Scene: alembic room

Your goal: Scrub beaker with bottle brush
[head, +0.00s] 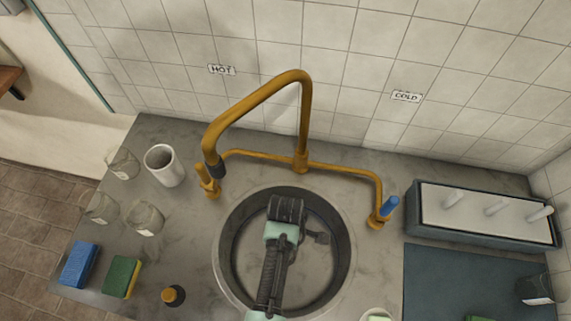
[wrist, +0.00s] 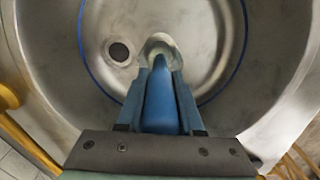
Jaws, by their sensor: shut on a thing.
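My gripper (wrist: 158,78) is shut on a blue handle (wrist: 160,100), which looks like the bottle brush. The handle points into the sink, with a pale, rounded, cloudy thing (wrist: 160,42) around its far end. I cannot tell whether that is the bristles or a glass vessel. In the head view my gripper (head: 287,209) is over the sink, and the wrist hides the held brush. Clear beakers (head: 147,218), (head: 102,208) and (head: 122,163) stand on the counter at the left.
The steel sink (head: 229,240) has a brass faucet (head: 305,120) and side taps above it. A white cup (head: 163,165), blue sponge (head: 80,264), green-yellow sponge (head: 122,277) and dark-capped bottle (head: 172,295) stand left. A pegged rack (head: 480,230) and dark mat (head: 450,275) lie right.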

